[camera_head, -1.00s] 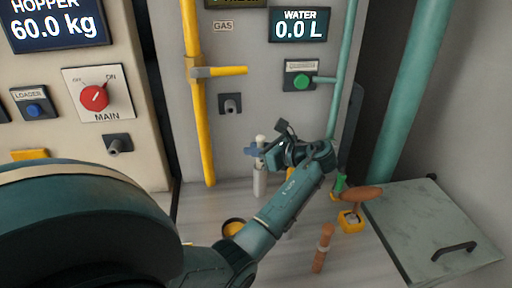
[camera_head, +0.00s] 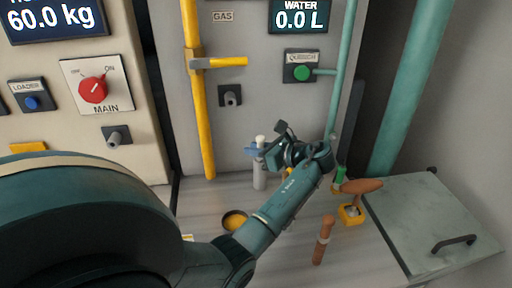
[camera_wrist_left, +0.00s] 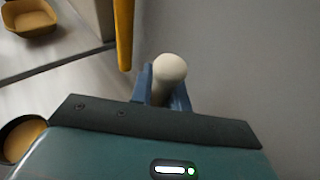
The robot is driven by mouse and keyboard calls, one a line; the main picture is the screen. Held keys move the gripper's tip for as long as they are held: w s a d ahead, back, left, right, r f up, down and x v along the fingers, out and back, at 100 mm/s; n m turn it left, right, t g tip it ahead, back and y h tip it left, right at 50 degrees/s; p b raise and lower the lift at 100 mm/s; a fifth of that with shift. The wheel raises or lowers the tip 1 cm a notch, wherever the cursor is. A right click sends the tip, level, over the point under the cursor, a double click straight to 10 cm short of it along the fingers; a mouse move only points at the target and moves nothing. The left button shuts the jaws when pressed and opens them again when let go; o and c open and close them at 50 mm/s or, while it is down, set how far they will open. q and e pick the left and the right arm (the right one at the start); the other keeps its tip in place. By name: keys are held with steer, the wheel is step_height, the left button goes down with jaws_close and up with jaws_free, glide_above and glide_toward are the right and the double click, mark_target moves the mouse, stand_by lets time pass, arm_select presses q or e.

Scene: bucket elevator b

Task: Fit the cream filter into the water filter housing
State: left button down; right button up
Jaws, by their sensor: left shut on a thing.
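The cream filter (camera_head: 260,139) stands upright in my left gripper (camera_head: 256,150), with its rounded top above the fingers. In the left wrist view its pale top (camera_wrist_left: 171,68) sits between the blue fingers of the left gripper (camera_wrist_left: 162,88), which is shut on it. A pale grey upright cylinder (camera_head: 260,177), which looks like the water filter housing, is directly below the fingers on the floor. The fingers hide the join, so I cannot tell whether the filter is inside it. My right gripper is not in view.
A dark-rimmed bowl with yellow contents (camera_head: 234,220) lies left of my forearm. A yellow pipe (camera_head: 203,120) runs down the grey panel behind. A brown-handled tool in a yellow base (camera_head: 352,214), a brown upright handle (camera_head: 322,243) and a grey hatch (camera_head: 430,215) are at right.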

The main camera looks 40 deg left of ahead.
arm_select(q)
steer(key=shift+f, duration=0.45)
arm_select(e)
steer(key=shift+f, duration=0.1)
arm_select(q)
steer(key=c, duration=1.3)
jaws_free()
steer(key=shift+o, duration=0.2)
